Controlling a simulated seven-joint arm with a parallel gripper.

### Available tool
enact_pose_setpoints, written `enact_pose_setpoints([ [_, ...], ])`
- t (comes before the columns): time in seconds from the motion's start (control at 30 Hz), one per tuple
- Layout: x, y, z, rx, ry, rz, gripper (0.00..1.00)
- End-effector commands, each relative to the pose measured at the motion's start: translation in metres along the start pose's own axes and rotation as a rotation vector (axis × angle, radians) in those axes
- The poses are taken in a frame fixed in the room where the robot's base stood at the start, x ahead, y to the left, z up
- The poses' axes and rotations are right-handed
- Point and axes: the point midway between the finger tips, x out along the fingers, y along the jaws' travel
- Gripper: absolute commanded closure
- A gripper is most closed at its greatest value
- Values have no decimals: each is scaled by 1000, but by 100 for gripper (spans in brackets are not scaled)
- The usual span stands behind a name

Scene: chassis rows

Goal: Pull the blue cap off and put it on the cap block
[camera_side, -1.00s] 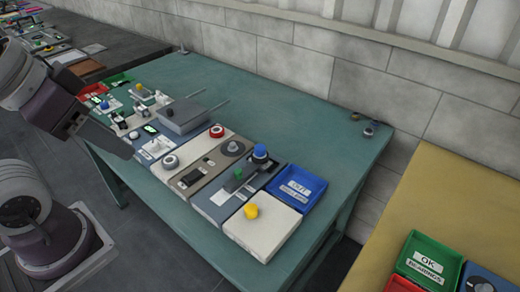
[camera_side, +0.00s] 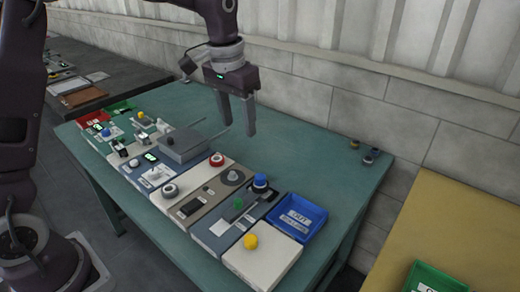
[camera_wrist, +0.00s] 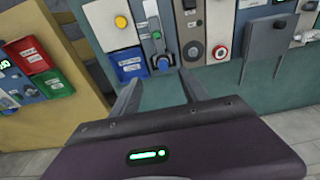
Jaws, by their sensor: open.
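The blue cap (camera_side: 260,181) sits on a dark round base at the far end of a blue-grey panel (camera_side: 213,236). It also shows in the wrist view (camera_wrist: 163,63), ahead of my fingers. My gripper (camera_side: 237,127) is open and empty, raised above the table behind the row and clear of the cap. In the wrist view my two fingers (camera_wrist: 158,78) reach up with a wide gap between them. I cannot tell which block is the cap block; no block carries a readable cap label.
A blue labelled bin (camera_side: 298,217) stands right of the cap, and a white block with a yellow knob (camera_side: 251,241) in front. A green knob (camera_side: 238,203) is on the cap's panel. A red ring (camera_side: 216,159) and grey box (camera_side: 185,144) stand left.

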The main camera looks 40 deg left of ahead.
Motion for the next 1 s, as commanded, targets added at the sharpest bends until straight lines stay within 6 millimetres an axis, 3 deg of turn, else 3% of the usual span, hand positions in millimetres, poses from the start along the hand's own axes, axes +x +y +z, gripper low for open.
enact_pose_setpoints([
  [0.03,31,0,-19,0,-41,-1,47],
  [0.1,68,0,-39,1,-81,-2,47],
  [0.23,114,-1,-55,2,-127,-3,47],
  [1.0,189,-1,-50,2,-139,-3,47],
])
